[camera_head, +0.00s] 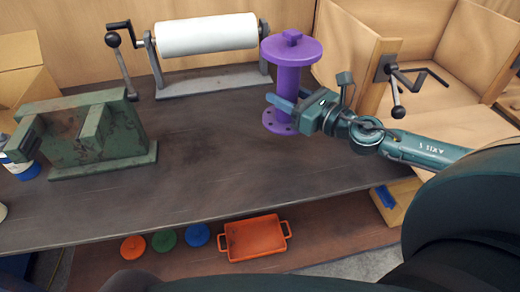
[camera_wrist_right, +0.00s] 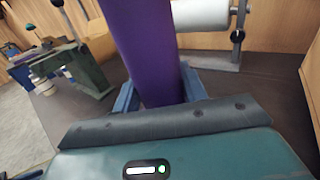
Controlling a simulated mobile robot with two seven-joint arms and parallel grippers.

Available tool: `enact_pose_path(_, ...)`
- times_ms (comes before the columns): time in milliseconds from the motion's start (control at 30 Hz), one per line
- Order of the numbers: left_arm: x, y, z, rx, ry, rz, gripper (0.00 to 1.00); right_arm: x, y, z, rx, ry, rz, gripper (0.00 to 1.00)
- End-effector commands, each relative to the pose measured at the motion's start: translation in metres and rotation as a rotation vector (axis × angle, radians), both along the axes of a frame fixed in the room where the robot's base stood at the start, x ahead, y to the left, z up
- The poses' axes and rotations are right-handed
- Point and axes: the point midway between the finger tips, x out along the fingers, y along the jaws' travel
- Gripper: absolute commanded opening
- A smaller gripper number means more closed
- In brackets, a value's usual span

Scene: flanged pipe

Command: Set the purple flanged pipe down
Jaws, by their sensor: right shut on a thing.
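The purple flanged pipe (camera_head: 288,84) stands upright at the right end of the dark bench top, with a wide flange at top and bottom. My right gripper (camera_head: 288,103) comes in from the right and is shut on the pipe's middle section. In the right wrist view the purple pipe (camera_wrist_right: 150,50) rises between the blue fingers (camera_wrist_right: 155,95). Whether the lower flange touches the bench or hangs just above it I cannot tell. My left gripper is not in view.
A green vise (camera_head: 95,135) stands at the bench's left. A white roll (camera_head: 207,35) on a cranked stand is behind. A wooden box with a crank (camera_head: 395,85) is at right. An orange tray (camera_head: 255,238) and several lids lie on the lower shelf. The bench middle (camera_head: 200,150) is clear.

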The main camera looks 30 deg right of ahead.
Motion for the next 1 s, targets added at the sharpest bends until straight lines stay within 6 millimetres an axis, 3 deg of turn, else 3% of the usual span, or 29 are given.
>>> enact_pose_path(133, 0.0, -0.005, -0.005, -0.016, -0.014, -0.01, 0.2, 0.006, -0.008, -0.011, 0.006, -0.003, 0.012, 0.0)
enact_pose_path(300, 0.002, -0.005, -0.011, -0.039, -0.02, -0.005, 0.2, 0.006, -0.008, -0.041, 0.01, -0.003, 0.011, 0.0)
enact_pose_path(467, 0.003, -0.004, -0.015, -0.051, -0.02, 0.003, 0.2, 0.006, -0.008, -0.053, 0.005, -0.005, 0.012, 0.0)
enact_pose_path(700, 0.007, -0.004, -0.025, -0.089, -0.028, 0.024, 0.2, 0.005, -0.008, -0.087, 0.007, -0.004, 0.011, 0.0)
enact_pose_path(1000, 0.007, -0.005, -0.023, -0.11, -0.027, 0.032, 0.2, 0.005, -0.008, -0.093, 0.003, -0.004, 0.012, 0.0)
